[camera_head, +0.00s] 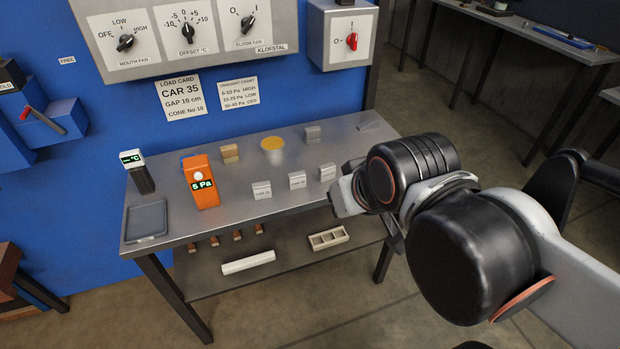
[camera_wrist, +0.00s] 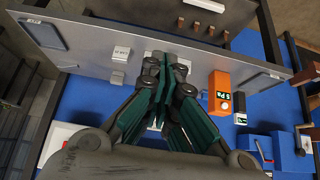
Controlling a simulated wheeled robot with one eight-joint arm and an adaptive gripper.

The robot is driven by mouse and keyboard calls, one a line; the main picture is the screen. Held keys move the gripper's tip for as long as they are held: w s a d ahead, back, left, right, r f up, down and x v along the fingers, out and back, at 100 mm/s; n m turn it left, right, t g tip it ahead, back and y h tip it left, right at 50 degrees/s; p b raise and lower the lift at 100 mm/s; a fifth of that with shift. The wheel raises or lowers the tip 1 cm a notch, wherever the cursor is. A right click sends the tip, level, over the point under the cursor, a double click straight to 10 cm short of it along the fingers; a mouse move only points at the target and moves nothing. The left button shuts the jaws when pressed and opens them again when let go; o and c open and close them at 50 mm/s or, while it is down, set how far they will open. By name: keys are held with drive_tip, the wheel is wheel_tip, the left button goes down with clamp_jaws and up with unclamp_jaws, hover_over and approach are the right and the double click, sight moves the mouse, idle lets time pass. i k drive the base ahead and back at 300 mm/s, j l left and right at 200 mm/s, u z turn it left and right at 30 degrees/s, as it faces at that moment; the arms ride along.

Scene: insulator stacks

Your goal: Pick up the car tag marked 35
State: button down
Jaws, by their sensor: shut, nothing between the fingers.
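Three small pale grey tags with printed faces stand along the front half of the grey metal table (camera_head: 230,205): a left tag (camera_head: 262,190), a middle tag (camera_head: 297,181) and a right tag (camera_head: 327,172). Their print is too small to read surely, so I cannot tell which is marked 35. My gripper (camera_head: 338,194) is at the table's right front, just right of the right tag. In the wrist view my gripper (camera_wrist: 166,65) has its fingers together with nothing held. A white tag (camera_wrist: 121,53) shows left of the fingers there; the fingers partly hide others.
A grey piece (camera_head: 313,133) is behind. A wall card (camera_head: 181,97) reads CAR 35.

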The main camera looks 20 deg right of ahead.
sight(262, 190)
drive_tip(key=k+j+z, duration=0.15)
drive_tip(key=j, duration=0.3)
drive_tip(key=k+j+z, duration=0.15)
drive_tip(key=j, duration=0.25)
drive_tip(key=k+j+z, duration=0.15)
drive_tip(key=j, duration=0.25)
drive_tip(key=k+j+z, duration=0.15)
drive_tip(key=k+j, duration=0.2)
